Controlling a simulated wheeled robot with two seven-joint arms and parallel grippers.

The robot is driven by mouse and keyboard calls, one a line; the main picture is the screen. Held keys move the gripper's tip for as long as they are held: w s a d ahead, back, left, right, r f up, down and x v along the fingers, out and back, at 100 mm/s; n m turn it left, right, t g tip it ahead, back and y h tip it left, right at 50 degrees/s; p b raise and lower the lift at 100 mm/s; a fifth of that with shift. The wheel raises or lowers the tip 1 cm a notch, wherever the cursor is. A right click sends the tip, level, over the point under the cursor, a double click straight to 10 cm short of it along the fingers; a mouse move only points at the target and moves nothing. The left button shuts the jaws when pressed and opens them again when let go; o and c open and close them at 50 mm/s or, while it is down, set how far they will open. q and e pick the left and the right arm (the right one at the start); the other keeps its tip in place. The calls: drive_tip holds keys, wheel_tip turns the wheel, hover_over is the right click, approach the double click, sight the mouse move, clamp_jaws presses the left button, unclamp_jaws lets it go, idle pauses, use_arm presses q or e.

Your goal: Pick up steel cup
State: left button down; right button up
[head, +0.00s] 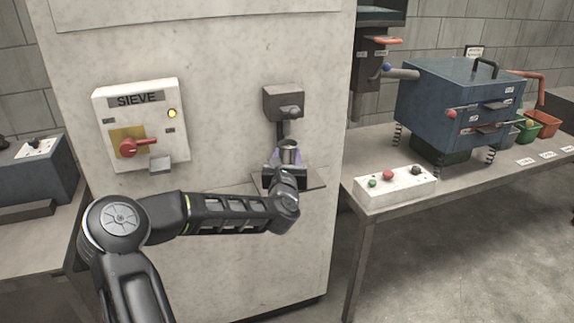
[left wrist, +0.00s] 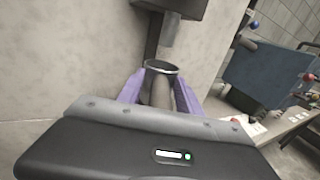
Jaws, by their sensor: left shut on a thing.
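The steel cup (head: 289,151) stands upright under the grey spout on the pale stone pillar, at the small shelf. In the left wrist view the cup (left wrist: 161,69) shows its round open rim, with its lower part hidden by the gripper body. My left gripper (head: 285,161) reaches in from the left and is shut on the cup. Its purple fingers (left wrist: 160,92) lie on both sides of the cup. Whether the cup touches the shelf is hidden. My right gripper is not in view.
The spout (head: 284,103) hangs close above the cup. The shelf (head: 315,179) juts from the pillar (head: 225,60). A SIEVE panel (head: 140,122) with a red lever is at left. At right, a table (head: 350,203) bears a white button box (head: 394,186) and a blue machine (head: 455,105).

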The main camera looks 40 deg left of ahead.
use_arm(q)
drive_tip(key=shift+r, duration=0.85)
drive_tip(key=shift+s+d+f, duration=0.1)
drive_tip(key=shift+s+d, duration=0.35)
drive_tip(key=shift+d, duration=0.25)
drive_tip(key=s+d+b, duration=0.1)
drive_tip(key=s+d, duration=0.9)
drive_tip(key=d, duration=0.4)
drive_tip(key=shift+d, duration=0.3)
drive_tip(key=shift+s, duration=0.15)
drive_tip(key=shift+d, duration=0.1)
drive_tip(key=w+d+f+m+t+h, duration=0.1)
drive_tip(key=w+d+f+m+h, duration=0.2)
drive_tip(key=d+f+h, duration=0.2)
drive_tip(key=w+d+f+m+t+h+p, duration=0.1)
drive_tip(key=w+d+f+m+t+h, duration=0.1)
drive_tip(key=d+f, duration=0.6)
drive_tip(key=w+m+h, duration=0.1)
drive_tip(key=h, duration=0.1)
drive_tip(key=shift+w+d+m+h, duration=0.2)
drive_tip(key=shift+d+m+h, duration=0.1)
drive_tip(key=shift+h, duration=0.1)
